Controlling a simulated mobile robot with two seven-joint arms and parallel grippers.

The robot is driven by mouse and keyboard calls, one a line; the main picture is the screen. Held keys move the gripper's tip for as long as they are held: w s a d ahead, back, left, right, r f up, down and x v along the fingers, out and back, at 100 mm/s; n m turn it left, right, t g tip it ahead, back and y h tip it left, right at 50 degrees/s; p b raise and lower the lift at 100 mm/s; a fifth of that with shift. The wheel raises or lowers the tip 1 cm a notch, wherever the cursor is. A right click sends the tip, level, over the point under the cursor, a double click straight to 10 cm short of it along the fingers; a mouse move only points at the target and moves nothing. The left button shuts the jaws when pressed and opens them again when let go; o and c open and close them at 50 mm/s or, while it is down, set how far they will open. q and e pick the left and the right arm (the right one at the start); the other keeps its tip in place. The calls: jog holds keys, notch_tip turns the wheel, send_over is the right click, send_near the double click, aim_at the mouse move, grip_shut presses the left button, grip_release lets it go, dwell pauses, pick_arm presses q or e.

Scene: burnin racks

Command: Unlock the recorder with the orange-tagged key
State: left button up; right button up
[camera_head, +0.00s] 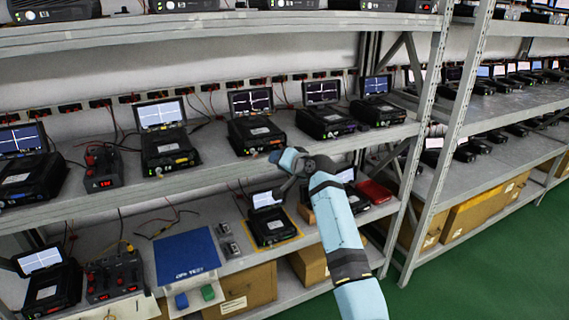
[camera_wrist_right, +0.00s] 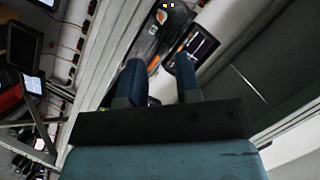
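Several black recorders with small screens stand on the shelves. One recorder (camera_head: 270,228) on the lower shelf sits on a yellow-outlined area, below my right gripper (camera_head: 283,168). Another recorder (camera_head: 256,136) stands on the middle shelf just behind the gripper. In the right wrist view, the two blue fingers of my right gripper (camera_wrist_right: 161,78) are apart with nothing visible held between them. A dark device with orange marks (camera_wrist_right: 160,18) and a lit screen (camera_wrist_right: 194,48) show beyond the fingers. I cannot make out an orange-tagged key. My left gripper is not in view.
A blue mat (camera_head: 186,252) lies on the lower shelf, with green and blue blocks in front. A red box (camera_head: 374,191) stands at right of the lower shelf. Cardboard boxes (camera_head: 240,289) are below. A shelf post (camera_head: 428,130) rises right of my arm. Green floor is clear at right.

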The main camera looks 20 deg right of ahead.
jog(key=shift+v, duration=1.2)
jog(key=shift+f, duration=0.1)
jog(key=s+a+f+n+g+h+p, duration=0.1)
jog(key=s+a+f+n+p, duration=0.1)
jog(key=s+f, duration=0.85)
jog(key=s+a+f+n+g+h+p, duration=0.1)
jog(key=s+a+f+n+p, duration=0.15)
jog(key=s+f, duration=0.8)
jog(key=s+a+f+n, duration=0.1)
jog(key=s+a+f, duration=0.1)
jog(key=s, duration=0.6)
jog(key=s+a+f+n+g+p, duration=0.1)
jog(key=s+a+n, duration=0.1)
jog(key=s, duration=0.6)
jog(key=s+a+f+n, duration=0.2)
jog(key=s+a, duration=0.1)
jog(key=s, duration=0.5)
jog(key=shift+s+f+y+p, duration=0.3)
jog(key=shift+s+y, duration=0.1)
jog(key=shift+o, duration=0.3)
jog(key=shift+a, duration=0.1)
